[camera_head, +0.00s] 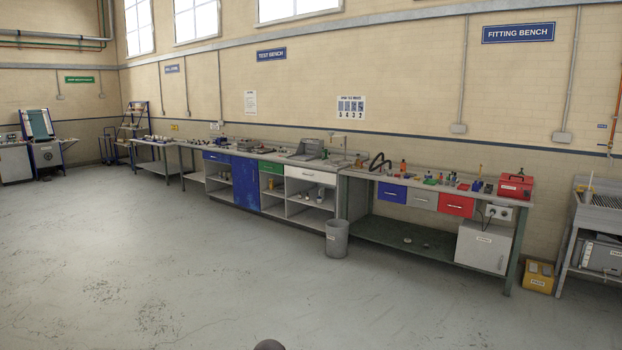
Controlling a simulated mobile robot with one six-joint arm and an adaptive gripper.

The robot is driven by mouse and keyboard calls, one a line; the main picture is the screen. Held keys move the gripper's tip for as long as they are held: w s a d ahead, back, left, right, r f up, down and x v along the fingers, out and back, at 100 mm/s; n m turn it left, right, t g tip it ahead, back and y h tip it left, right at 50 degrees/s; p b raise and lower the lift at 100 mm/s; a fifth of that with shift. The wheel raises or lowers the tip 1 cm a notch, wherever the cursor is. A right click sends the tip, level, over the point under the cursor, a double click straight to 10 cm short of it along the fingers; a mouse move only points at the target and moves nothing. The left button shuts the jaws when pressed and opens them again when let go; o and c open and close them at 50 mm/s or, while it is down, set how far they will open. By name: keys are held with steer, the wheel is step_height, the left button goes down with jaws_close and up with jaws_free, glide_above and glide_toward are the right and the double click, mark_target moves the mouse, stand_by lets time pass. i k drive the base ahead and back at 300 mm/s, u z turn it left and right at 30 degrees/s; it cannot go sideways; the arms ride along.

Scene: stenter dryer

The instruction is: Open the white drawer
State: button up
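The white drawer (310,175) is in the middle distance, under the top of the long bench along the back wall, at that bench's right end. It looks shut, with its front in line with the bench. A small handle shows on its front. Open shelves are below it, and a green drawer (271,167) is to its left. My gripper is not in view.
A grey bin (337,238) stands on the floor just right of and below the white drawer. The fitting bench (415,233), with blue, grey and red drawers, is to the right. The grey floor (180,260) in front is clear.

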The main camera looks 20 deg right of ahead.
mark_target(321, 176)
steer(key=z, duration=0.15)
steer(key=i, duration=1.2)
steer(key=z, duration=0.35)
steer(key=i, duration=1.05)
steer(key=z, duration=0.35)
steer(key=i, duration=4.75)
steer(key=u, duration=0.2)
